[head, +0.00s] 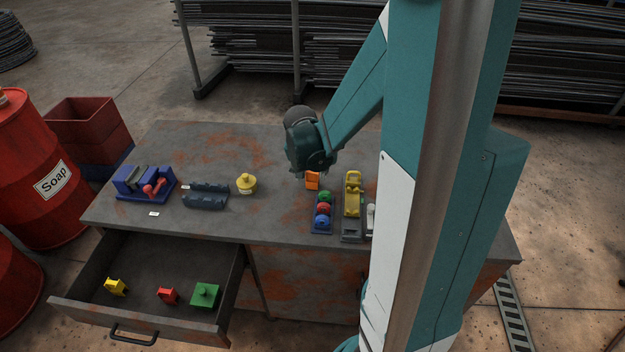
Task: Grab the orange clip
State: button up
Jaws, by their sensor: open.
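The orange clip (312,180) is a small blocky piece near the middle of the worktable, just behind a dark blue holder with green, red and blue round knobs. My gripper (311,168) is at the end of the arm, pointing down just above and behind the clip. The dark wrist hides most of the fingers. The gripper is open; I cannot tell whether its fingers touch the clip or stand around it.
A blue holder with coloured knobs (322,211) and a yellow-topped device (352,206) stand close in front. An open drawer (140,270) holds coloured pieces. My arm covers the table's right side.

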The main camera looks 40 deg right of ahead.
aim_at(312, 173)
jog(key=shift+f, duration=0.1)
jog(key=shift+d+b+x, duration=0.15)
jog(key=shift+b+x, duration=0.25)
jog(key=shift+x, duration=0.85)
jog(key=shift+d+b+x, duration=0.1)
jog(key=shift+b+x, duration=0.25)
jog(key=shift+x, duration=0.9)
jog(key=shift+w, duration=0.2)
jog(key=c, duration=0.9)
